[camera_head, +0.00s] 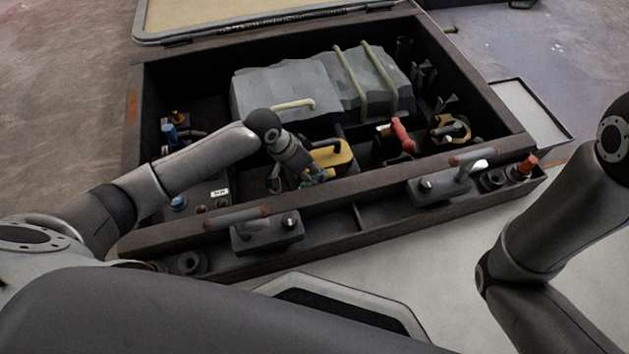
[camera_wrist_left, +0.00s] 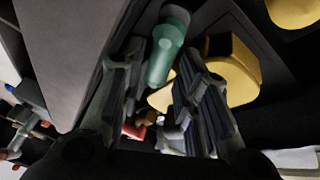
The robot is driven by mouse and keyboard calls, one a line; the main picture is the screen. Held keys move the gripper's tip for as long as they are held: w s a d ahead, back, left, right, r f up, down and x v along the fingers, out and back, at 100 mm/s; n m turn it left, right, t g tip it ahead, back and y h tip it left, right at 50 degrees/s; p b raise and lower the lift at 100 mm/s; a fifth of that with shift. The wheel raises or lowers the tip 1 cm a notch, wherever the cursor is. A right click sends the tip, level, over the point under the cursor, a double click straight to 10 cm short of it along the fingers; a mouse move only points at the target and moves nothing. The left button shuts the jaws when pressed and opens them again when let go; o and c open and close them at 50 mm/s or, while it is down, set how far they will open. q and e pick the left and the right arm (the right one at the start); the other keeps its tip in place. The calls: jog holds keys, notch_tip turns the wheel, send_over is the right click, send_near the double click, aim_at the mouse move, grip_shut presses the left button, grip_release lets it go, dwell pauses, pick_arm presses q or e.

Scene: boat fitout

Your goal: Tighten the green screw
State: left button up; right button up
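The green screw (camera_wrist_left: 168,48) shows in the left wrist view as a green cylinder with a rounded end. It lies between and just beyond the fingertips of my left gripper (camera_wrist_left: 156,78), whose fingers stand apart. I cannot tell whether either finger touches it. In the head view, my left gripper (camera_head: 314,176) reaches down into the open box beside a yellow part, and only a small greenish patch shows at its tips. My right arm stands at the right edge of the head view, and its gripper is outside the picture.
The dark box (camera_head: 255,213) has raised walls and dividers around the gripper. A yellow part (camera_head: 335,156) is close by. A grey engine-like block (camera_head: 275,88) lies behind, and a red handle (camera_head: 402,135) stands to the right. Grey handled blocks (camera_head: 268,236) sit along the front.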

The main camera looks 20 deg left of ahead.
pick_arm(q)
jog(key=shift+b+x, duration=0.5)
jog(key=shift+x, duration=0.45)
grip_shut()
jog(key=shift+r+m+p, duration=0.25)
jog(key=shift+m+p, duration=0.35)
jog(key=shift+p, duration=0.5)
jog(key=shift+f+m+g+h+p, duration=0.15)
jog(key=shift+m+g+h+p, duration=0.15)
jog(key=shift+m+g+p, duration=0.6)
jog(key=shift+f+m, duration=0.15)
jog(key=shift+m, duration=0.75)
